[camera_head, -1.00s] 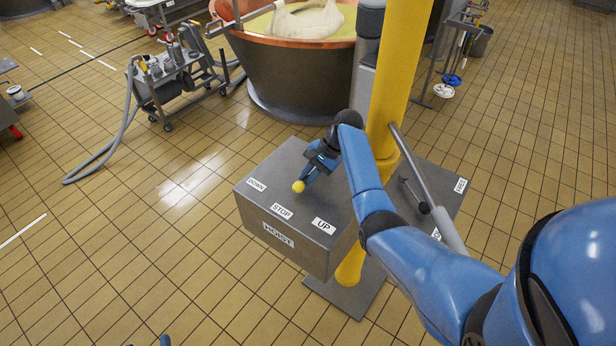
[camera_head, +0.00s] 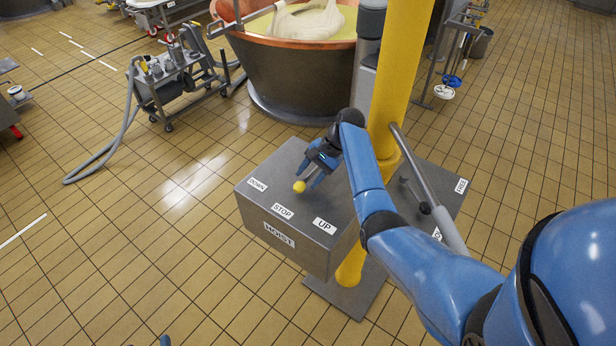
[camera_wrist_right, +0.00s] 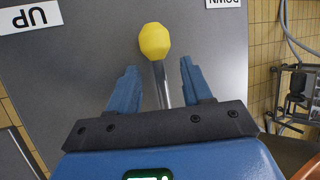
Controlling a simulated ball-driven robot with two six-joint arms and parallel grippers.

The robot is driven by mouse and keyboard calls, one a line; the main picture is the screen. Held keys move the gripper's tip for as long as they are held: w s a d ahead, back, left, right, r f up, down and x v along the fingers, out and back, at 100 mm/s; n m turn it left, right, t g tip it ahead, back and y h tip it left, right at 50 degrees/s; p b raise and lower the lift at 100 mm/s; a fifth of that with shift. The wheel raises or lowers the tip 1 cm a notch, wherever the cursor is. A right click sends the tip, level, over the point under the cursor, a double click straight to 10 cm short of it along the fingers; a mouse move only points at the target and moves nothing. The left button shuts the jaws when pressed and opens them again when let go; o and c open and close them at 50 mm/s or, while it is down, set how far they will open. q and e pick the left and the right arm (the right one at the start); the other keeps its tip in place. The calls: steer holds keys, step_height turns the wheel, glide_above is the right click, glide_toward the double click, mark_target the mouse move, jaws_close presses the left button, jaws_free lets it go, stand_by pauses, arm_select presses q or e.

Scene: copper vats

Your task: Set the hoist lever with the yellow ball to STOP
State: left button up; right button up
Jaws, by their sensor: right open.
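The grey hoist box (camera_head: 262,218) bears the labels DOWN (camera_head: 257,184), STOP (camera_head: 283,211) and UP (camera_head: 325,225). The lever's yellow ball (camera_head: 299,187) is behind the STOP label in the head view, between DOWN and UP. In the wrist view the ball (camera_wrist_right: 155,41) sits on a thin metal shaft (camera_wrist_right: 161,85). My right gripper (camera_head: 311,180) is open; its fingers (camera_wrist_right: 158,82) stand apart on either side of the shaft, with the ball beyond their tips. The STOP label does not show in the wrist view. A small blue tip of my left gripper (camera_head: 165,341) shows at the bottom edge.
A yellow post (camera_head: 400,75) rises beside the box, with a second lever (camera_head: 418,175) and a FREE label (camera_head: 461,186) to its right. A copper vat (camera_head: 290,75) and a hose cart (camera_head: 175,85) stand behind.

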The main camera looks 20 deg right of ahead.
steer(key=v, duration=1)
steer(key=shift+s+a+r, duration=0.15)
steer(key=shift+s+a, duration=0.05)
steer(key=shift+a, duration=0.05)
